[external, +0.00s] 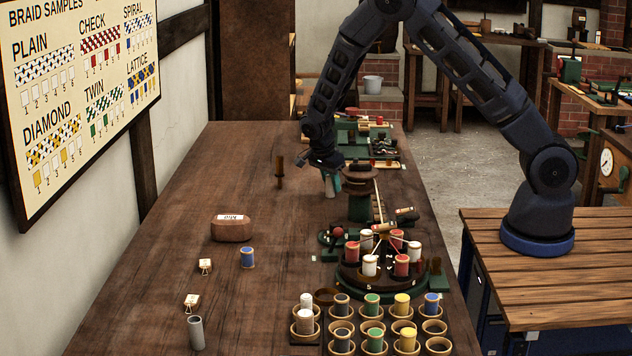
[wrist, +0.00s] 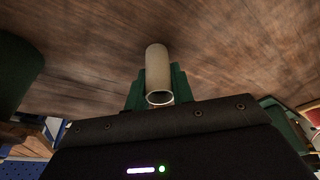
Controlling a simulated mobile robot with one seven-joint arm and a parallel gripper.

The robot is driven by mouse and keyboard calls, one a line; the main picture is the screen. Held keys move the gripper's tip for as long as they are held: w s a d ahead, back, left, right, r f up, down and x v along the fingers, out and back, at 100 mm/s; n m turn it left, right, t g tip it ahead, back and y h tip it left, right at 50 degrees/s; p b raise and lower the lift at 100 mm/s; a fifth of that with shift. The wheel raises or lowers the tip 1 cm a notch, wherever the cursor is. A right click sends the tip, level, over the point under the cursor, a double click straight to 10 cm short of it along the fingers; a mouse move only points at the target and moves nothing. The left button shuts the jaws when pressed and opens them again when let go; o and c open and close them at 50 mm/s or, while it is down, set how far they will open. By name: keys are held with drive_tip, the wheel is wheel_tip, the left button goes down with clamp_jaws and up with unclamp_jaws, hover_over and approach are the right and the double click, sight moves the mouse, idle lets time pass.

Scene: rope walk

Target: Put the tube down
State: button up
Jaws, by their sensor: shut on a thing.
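A pale hollow tube (wrist: 157,65) is between the two green fingers of my gripper (wrist: 158,88) in the wrist view. Its open end faces the camera and the rest points away over the brown wood. The gripper is shut on it. In the external view my gripper (external: 331,182) is low over the far middle of the workbench (external: 190,190), beside the dark green post of the braiding stand. The tube is small and partly hidden there, and I cannot tell whether it touches the bench top.
A grey cylinder (external: 196,333) stands at the near left. A brown labelled block (external: 232,228), a blue spool (external: 247,257) and a dark peg (external: 280,172) stand on the bench. The round braiding stand (external: 352,284) and spool rack are at right. The left bench side is mostly clear.

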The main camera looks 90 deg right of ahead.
drive_tip(key=o, duration=1)
drive_tip(key=shift+c, duration=0.2)
drive_tip(key=v, duration=1.2)
drive_tip(key=s+a+r+n+t+y, duration=0.1)
drive_tip(key=s+a+r+n+t, duration=0.15)
drive_tip(key=a+r+n, duration=0.6)
drive_tip(key=s+a+r+n+t+y, duration=0.2)
drive_tip(key=s+a+r+n, duration=0.3)
drive_tip(key=s+a+r, duration=0.6)
drive_tip(key=s+a+r+n+t, duration=0.1)
drive_tip(key=s+a+r+n, duration=0.2)
drive_tip(key=s+a+n, duration=0.3)
drive_tip(key=s+a+r+n+t, duration=0.1)
drive_tip(key=s+a+r+n, duration=0.2)
drive_tip(key=s+a+n, duration=0.4)
drive_tip(key=shift+s+a+r+h, duration=0.35)
drive_tip(key=shift+s+a, duration=0.65)
drive_tip(key=shift+s, duration=1.35)
